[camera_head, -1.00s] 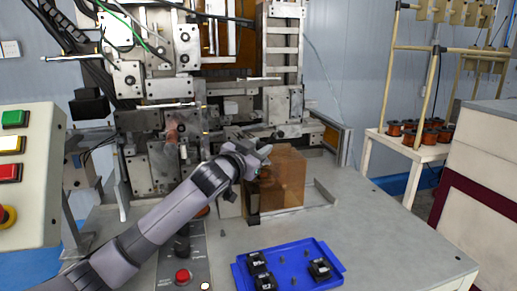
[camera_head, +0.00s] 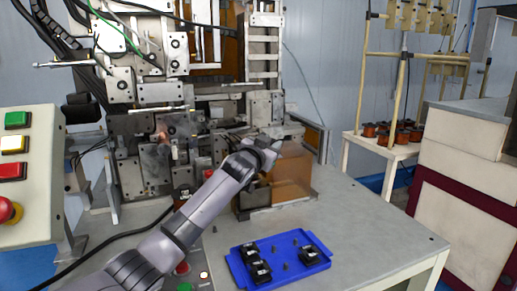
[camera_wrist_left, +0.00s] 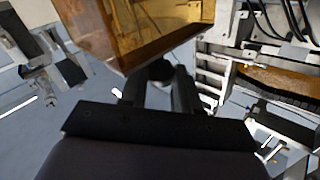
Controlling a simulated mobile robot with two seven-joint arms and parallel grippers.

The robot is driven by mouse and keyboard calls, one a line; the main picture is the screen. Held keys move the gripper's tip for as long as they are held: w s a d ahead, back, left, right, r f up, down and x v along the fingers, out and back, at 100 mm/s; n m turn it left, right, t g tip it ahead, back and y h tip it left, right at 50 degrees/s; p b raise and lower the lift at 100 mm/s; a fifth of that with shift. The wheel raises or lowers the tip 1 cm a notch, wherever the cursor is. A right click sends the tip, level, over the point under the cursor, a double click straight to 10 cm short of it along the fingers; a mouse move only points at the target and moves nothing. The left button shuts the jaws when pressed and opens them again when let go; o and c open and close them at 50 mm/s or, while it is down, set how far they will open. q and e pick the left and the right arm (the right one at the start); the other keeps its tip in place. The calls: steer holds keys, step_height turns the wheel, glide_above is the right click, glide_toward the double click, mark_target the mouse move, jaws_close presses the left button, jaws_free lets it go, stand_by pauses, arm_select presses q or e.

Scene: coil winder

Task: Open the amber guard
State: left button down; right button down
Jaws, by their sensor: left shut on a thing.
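The amber guard (camera_head: 292,178) is a see-through orange-brown box on the bench in front of the winding machine. It stands near the right end of a low metal rail, and machine parts show to its left. My left gripper (camera_head: 268,157) is at the guard's upper left side. In the left wrist view the guard (camera_wrist_left: 150,30) fills the top middle, and the gripper's fingers (camera_wrist_left: 160,88) are closed on a small dark knob (camera_wrist_left: 161,70) below the guard's edge. The fingertips are partly hidden in the head view. My right gripper is not in view.
A blue tray (camera_head: 240,270) with several black parts lies on the bench in front. A control panel (camera_head: 35,215) with coloured buttons stands at the left. A rack with copper spools (camera_head: 395,133) stands at the right. The bench right of the guard is clear.

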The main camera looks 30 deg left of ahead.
arm_select(q)
steer(key=shift+w+r, duration=0.1)
steer(key=shift+w, duration=0.1)
steer(key=c, duration=1.1)
jaws_free()
steer(key=shift+d, duration=0.1)
steer(key=s+p, duration=0.1)
steer(key=s, duration=0.6)
steer(key=shift+d, duration=0.2)
steer(key=shift+s, duration=0.1)
